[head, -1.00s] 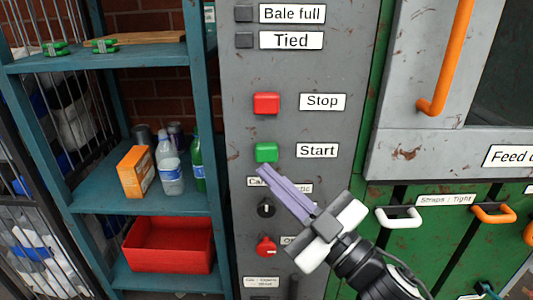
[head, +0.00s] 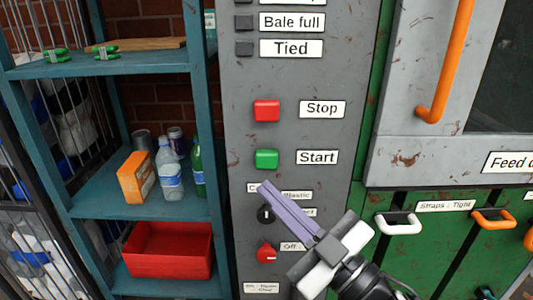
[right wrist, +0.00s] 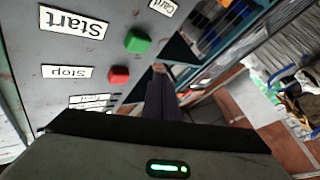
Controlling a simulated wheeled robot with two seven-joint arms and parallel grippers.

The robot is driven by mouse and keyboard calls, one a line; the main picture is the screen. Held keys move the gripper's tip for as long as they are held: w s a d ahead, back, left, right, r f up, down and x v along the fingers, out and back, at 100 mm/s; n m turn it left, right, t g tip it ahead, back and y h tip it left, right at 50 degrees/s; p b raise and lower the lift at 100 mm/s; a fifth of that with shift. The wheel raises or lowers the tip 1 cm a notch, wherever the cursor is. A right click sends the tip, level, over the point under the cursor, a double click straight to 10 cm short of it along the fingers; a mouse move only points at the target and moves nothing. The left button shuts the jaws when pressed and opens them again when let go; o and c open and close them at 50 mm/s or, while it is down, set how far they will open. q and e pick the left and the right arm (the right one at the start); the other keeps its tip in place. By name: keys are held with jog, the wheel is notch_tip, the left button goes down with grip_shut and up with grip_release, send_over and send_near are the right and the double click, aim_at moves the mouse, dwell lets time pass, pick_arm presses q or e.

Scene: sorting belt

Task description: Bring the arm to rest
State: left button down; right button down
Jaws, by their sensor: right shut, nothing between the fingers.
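My right gripper (head: 266,188) is shut and empty. Its long purple fingers point up and left in the head view, in front of the grey control panel (head: 340,75). The fingertips are below the green Start button (head: 267,159) and apart from it in the picture. They partly cover the plastic selector label and lie close to the black knob (head: 266,214). In the right wrist view the fingers (right wrist: 160,75) show beside the red Stop button (right wrist: 119,75) and the green button (right wrist: 137,42). My left gripper is not in view.
A red switch (head: 267,253) sits low on the panel. To the left, a teal shelf (head: 110,190) holds an orange box (head: 136,176), bottles, cans and a red bin (head: 165,250). To the right are a green machine front with a white handle (head: 398,222) and orange handles (head: 492,219).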

jog(key=s+d+f+m+h, duration=0.1)
jog(key=d+f+m+h, duration=0.2)
jog(key=f, duration=0.5)
jog(key=s+d+f+m+g+h, duration=0.1)
jog(key=d+f+m+h, duration=0.2)
jog(key=f, duration=0.5)
jog(key=s+d+f+m+h, duration=0.1)
jog(key=d+f+m+h, duration=0.15)
jog(key=f, duration=0.55)
jog(key=s+d+f+m+g+h, duration=0.1)
jog(key=s+d+f+g+h, duration=0.1)
jog(key=s+f, duration=0.6)
jog(key=s+d+f+m+g+h, duration=0.1)
jog(key=s+d+f+g, duration=0.3)
jog(key=s+f, duration=0.4)
notch_tip(320, 180, down, 3)
jog(key=shift+d+f+m+h, duration=0.1)
jog(key=shift+d+m+h, duration=0.2)
jog(key=shift+m, duration=0.45)
jog(key=shift+s, duration=0.1)
dwell(0.6)
